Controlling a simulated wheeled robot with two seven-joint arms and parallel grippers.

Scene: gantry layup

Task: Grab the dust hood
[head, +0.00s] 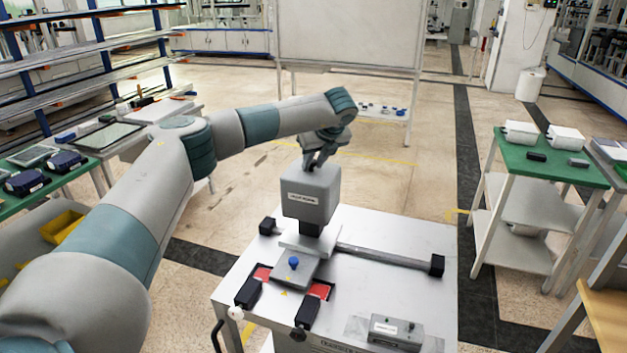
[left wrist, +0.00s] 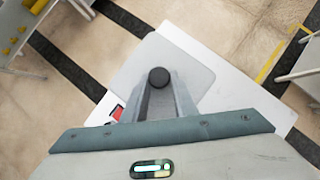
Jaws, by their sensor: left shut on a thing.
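The dust hood (head: 308,198) is a grey box with a white label on its front. It is upright over the gantry's head, above the metal table, and a dark block shows just below it. My left gripper (head: 318,160) reaches down from above and is shut at the top of the hood. In the left wrist view, the hood's grey top (left wrist: 195,75) lies beneath the fingers (left wrist: 158,98), which are closed around a round black knob (left wrist: 158,77). I cannot tell whether the hood is seated or slightly raised. My right gripper is not in view.
The metal table (head: 400,240) carries a black-ended rail (head: 385,256), a plate with a blue knob (head: 293,263), two black clamps on red pads, and a small grey box (head: 396,332). A green-topped table (head: 545,165) stands at right, a whiteboard (head: 345,35) behind. The table's right part is mostly clear.

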